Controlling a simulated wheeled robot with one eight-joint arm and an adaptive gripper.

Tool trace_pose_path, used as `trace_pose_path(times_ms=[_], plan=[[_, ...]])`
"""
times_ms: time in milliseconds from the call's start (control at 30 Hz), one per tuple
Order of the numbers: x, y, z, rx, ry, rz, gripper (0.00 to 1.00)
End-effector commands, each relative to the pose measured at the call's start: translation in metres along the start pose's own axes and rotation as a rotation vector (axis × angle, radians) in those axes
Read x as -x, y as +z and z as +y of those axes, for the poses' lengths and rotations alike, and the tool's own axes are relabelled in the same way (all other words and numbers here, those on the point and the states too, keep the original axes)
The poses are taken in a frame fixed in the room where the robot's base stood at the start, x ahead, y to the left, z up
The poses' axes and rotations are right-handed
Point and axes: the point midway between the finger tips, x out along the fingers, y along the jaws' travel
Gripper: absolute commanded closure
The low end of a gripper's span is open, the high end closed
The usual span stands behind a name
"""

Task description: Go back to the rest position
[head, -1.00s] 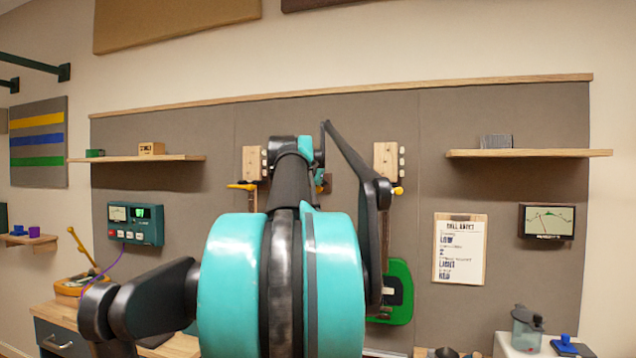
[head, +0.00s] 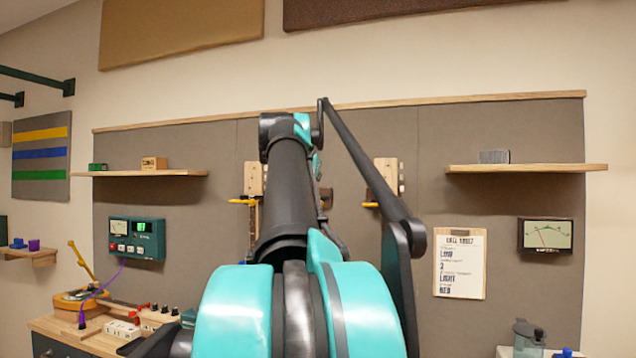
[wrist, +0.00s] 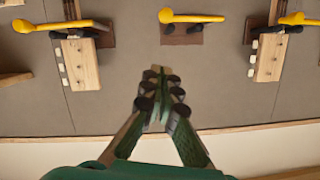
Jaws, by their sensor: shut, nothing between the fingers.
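My gripper (wrist: 160,80) shows in the wrist view, with its fingers together and nothing between them. It points at the grey wall panel and touches nothing that I can see. In the head view my own arm stands raised in the middle and hides the gripper. In the wrist view, wooden blocks with white knobs, one at the left (wrist: 80,65) and one at the right (wrist: 269,58), hang on the panel. Yellow-ended holders lie across them, and a similar yellow piece (wrist: 190,17) is between them.
Wooden shelves jut from the panel at left (head: 180,173) and right (head: 570,168). A green meter box (head: 137,238), a paper sheet (head: 459,264) and a dial meter (head: 546,235) hang on it. A bench (head: 55,325) with small devices stands at lower left.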

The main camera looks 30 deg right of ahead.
Motion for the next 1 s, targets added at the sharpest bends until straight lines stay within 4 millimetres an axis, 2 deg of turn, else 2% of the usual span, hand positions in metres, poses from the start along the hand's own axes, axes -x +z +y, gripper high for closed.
trace_pose_path(times_ms=[200, 767, 867, 967, 1000], plan=[[0.011, 0.000, 0.000, -0.001, 0.000, 0.000, 1.00], [0.009, 0.004, -0.001, 0.002, 0.001, -0.004, 1.00], [0.002, 0.026, -0.003, 0.018, 0.004, -0.028, 1.00], [-0.011, 0.073, -0.006, 0.054, 0.010, -0.082, 1.00], [-0.015, 0.098, -0.008, 0.073, 0.011, -0.112, 1.00]])
